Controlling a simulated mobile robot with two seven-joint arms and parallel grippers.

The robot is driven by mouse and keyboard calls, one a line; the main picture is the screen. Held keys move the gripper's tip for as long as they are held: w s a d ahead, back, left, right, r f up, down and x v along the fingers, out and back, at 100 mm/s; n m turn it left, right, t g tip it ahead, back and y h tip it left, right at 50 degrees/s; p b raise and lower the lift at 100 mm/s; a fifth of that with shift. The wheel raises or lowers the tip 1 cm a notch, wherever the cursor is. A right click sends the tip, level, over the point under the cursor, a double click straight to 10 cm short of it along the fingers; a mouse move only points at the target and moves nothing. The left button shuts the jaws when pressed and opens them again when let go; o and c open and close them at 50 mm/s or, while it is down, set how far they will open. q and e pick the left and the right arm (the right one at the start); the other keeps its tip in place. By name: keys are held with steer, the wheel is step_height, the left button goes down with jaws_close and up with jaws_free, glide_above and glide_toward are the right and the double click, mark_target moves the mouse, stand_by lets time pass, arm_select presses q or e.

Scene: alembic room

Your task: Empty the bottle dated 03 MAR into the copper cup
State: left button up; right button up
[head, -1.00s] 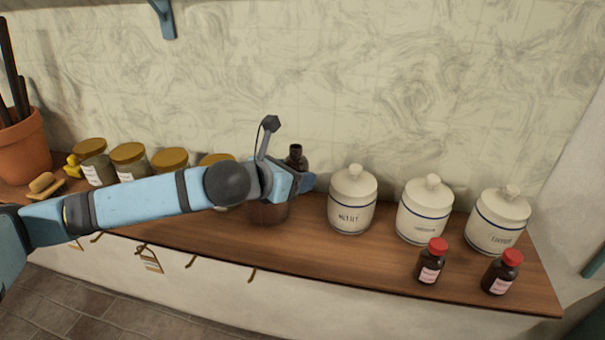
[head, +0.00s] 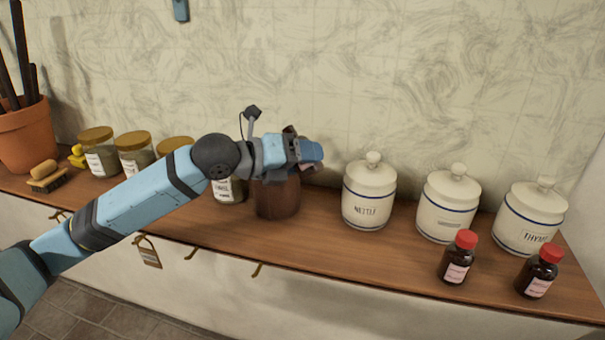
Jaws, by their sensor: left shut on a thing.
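My left gripper (head: 306,152) is shut on a brown bottle (head: 308,168) just above the copper cup (head: 277,200). Most of the bottle is hidden behind the gripper; it looks tipped over, and its mouth and label cannot be made out. The cup stands on the wooden shelf, its rim partly covered by the gripper and wrist. I cannot see whether liquid is flowing or what is in the cup. My right gripper is not in view.
Two red-capped brown bottles, one (head: 458,257) left of the other (head: 538,270), stand at the shelf's (head: 330,248) front right. White lidded jars (head: 369,193) stand behind. Gold-lidded jars (head: 135,153), a brush (head: 46,176) and a terracotta pot (head: 27,138) are left.

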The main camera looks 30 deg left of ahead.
arm_select(q)
steer(key=n, duration=0.1)
steer(key=n+h, duration=0.1)
steer(key=shift+d+r+n, duration=0.1)
steer(key=shift+r+n, duration=0.1)
steer(key=shift+n, duration=0.1)
steer(key=shift+r+n+t+h+p, duration=0.3)
steer(key=shift+r+n+h+p, duration=0.25)
steer(key=shift+n, duration=0.25)
steer(key=shift+f, duration=0.2)
steer(key=shift+r+n+h, duration=0.25)
steer(key=shift+r+n, duration=0.1)
steer(key=shift+n, duration=0.05)
steer(key=shift+b, duration=0.35)
steer(key=shift+r+n, duration=0.25)
steer(key=shift+n, duration=0.25)
steer(key=shift+r+n+t, duration=0.3)
steer(key=shift+n, duration=0.2)
steer(key=shift+r+h, duration=0.15)
steer(key=shift+h, duration=0.25)
steer(key=shift+r+n, duration=0.1)
steer(key=shift+n, duration=0.3)
